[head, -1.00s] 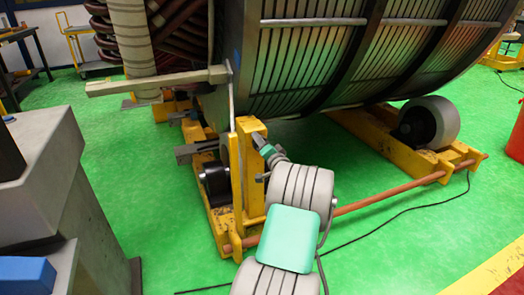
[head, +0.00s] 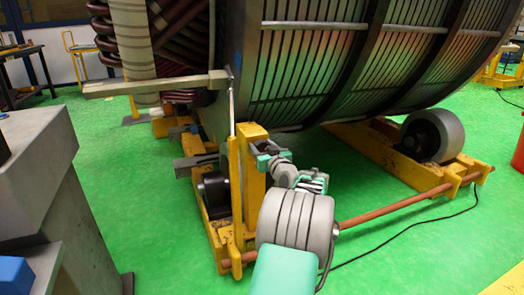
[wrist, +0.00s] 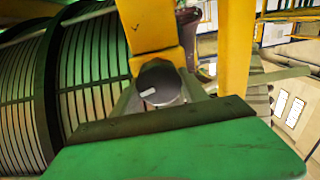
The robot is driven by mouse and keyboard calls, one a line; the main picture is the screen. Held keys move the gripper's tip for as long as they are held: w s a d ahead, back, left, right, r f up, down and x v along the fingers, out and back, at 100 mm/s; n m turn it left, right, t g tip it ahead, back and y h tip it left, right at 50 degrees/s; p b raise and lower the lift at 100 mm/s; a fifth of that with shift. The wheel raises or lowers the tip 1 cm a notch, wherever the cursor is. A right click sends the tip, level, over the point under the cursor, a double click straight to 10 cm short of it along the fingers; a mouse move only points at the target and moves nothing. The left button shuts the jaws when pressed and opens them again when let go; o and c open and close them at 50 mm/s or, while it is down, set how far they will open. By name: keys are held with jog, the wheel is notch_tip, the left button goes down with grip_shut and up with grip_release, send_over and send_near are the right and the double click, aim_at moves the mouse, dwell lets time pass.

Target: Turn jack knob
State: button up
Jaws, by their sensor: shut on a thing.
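The jack knob (wrist: 160,84) shows in the wrist view as a dark round end with a short pale mark, below a yellow post (wrist: 148,22). My gripper (wrist: 165,106) is shut on the knob; its green finger with a dark edge fills the bottom of the view and covers the knob's lower side. In the head view my gripper (head: 263,160) is against the right side of the upright yellow jack post (head: 254,172). The knob itself is hidden there by my gripper and wrist.
The large slatted stator (head: 330,65) rests on yellow roller stands (head: 400,160) above a green floor. A copper-coloured rod (head: 400,208) and a black cable (head: 415,228) run right of my arm. A grey block (head: 40,190) stands at left.

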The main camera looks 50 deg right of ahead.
jog(key=n, duration=0.7)
jog(key=shift+w+a, duration=0.1)
jog(key=shift+a, duration=0.05)
jog(key=n, duration=0.4)
jog(key=shift+f, duration=0.1)
jog(key=shift+a+f+n, duration=0.1)
jog(key=shift+f+n, duration=0.05)
jog(key=shift+n, duration=1.95)
jog(key=o, duration=1.4)
jog(key=shift+c, duration=0.2)
